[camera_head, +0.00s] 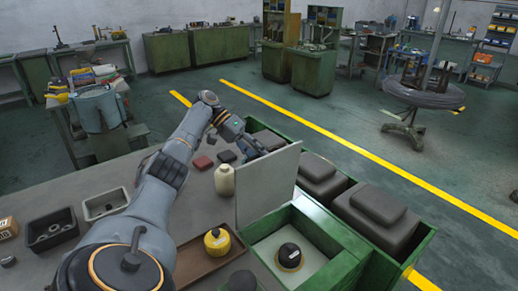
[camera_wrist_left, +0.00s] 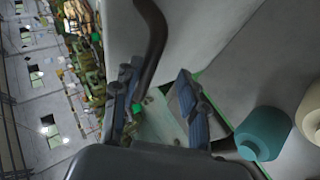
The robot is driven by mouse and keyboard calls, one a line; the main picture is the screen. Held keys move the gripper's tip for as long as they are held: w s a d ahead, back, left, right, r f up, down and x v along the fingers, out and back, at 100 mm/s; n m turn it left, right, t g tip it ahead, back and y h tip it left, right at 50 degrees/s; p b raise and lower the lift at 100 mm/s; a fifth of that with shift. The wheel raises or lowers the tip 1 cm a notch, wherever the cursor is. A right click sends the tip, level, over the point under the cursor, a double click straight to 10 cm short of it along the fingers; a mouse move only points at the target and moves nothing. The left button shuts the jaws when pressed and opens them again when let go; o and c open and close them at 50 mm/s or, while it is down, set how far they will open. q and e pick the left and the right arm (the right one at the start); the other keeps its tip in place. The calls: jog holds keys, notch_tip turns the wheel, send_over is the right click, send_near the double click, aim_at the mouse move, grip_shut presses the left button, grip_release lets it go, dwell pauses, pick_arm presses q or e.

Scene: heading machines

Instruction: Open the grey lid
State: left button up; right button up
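The grey lid (camera_head: 268,186) stands raised, near upright, at the back-left edge of the green box (camera_head: 345,262). The box lies open, and a black and yellow round part (camera_head: 289,256) sits on its pale inside. My left gripper (camera_head: 256,149) is at the lid's upper left edge, partly behind it. In the left wrist view the fingers (camera_wrist_left: 165,98) are spread apart, with nothing clearly held between them. A dark curved bar (camera_wrist_left: 151,40) passes close to the fingers there; I cannot tell what it belongs to. My right gripper is not seen.
A cream bottle (camera_head: 224,180) stands just left of the lid. A brown tray (camera_head: 205,258) with a yellow and black part (camera_head: 217,243) is left of the box. Dark grey blocks (camera_head: 375,216) fill compartments to the right. Small bins (camera_head: 104,205) stand at the table's left.

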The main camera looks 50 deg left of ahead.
pick_arm(q)
jog(key=shift+w+r, duration=0.15)
jog(key=shift+r, duration=0.05)
notch_tip(320, 180, up, 10)
dwell(0.7)
jog(key=shift+f, duration=0.15)
dwell(0.4)
